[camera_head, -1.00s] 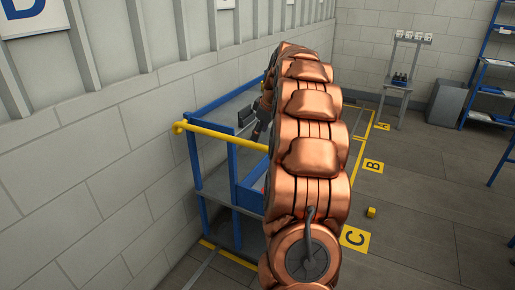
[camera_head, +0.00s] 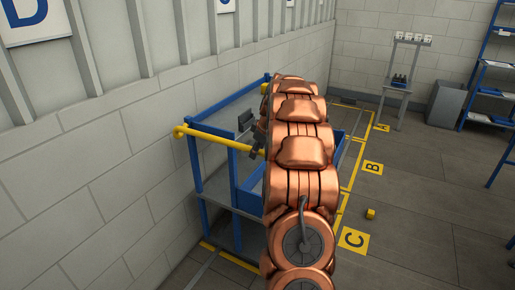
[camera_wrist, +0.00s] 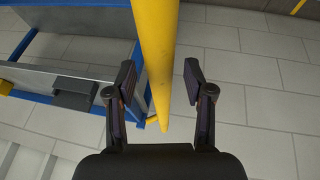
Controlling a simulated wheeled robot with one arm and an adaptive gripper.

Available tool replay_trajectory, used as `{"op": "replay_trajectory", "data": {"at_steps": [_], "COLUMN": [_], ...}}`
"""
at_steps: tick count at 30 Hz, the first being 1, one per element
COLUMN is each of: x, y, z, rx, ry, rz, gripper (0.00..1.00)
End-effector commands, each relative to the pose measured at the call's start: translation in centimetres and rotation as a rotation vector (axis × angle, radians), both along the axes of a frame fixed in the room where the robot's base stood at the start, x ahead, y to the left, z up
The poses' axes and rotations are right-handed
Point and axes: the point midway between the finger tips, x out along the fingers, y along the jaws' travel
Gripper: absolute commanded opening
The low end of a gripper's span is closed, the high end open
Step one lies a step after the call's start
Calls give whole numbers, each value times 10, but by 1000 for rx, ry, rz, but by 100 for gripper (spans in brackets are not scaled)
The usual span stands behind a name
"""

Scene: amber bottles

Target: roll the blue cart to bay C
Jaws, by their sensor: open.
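The blue cart (camera_head: 234,180) has a blue frame and grey shelves and stands along the left wall. Its yellow handle bar (camera_head: 207,138) crosses the near end; it also shows in the wrist view (camera_wrist: 157,50). My gripper (camera_wrist: 161,82) is open there, with one finger on each side of the bar and visible gaps to it. In the head view my copper arm hides much of the gripper and the cart's right side. The yellow bay C sign (camera_head: 353,241) lies on the floor right of the cart's near end. I cannot tell whether the cart is within bay C's lines.
The bay B sign (camera_head: 372,168) and bay A sign (camera_head: 381,128) lie farther back along the yellow floor lines. A small yellow block (camera_head: 370,214) is on the floor between B and C. A grey stand (camera_head: 397,85), grey bin (camera_head: 447,104) and blue shelf unit (camera_head: 490,75) stand behind. The right floor is mostly open.

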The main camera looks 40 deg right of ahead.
Motion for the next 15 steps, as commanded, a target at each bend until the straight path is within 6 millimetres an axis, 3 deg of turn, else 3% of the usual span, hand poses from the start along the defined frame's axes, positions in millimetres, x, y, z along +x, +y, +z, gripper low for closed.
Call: {"op": "replay_trajectory", "data": {"at_steps": [4, 15], "x": [0, 0], "y": [0, 0], "z": [0, 0], "rx": [0, 1], "ry": [0, 1], "rz": [0, 0], "gripper": [51, 13]}}
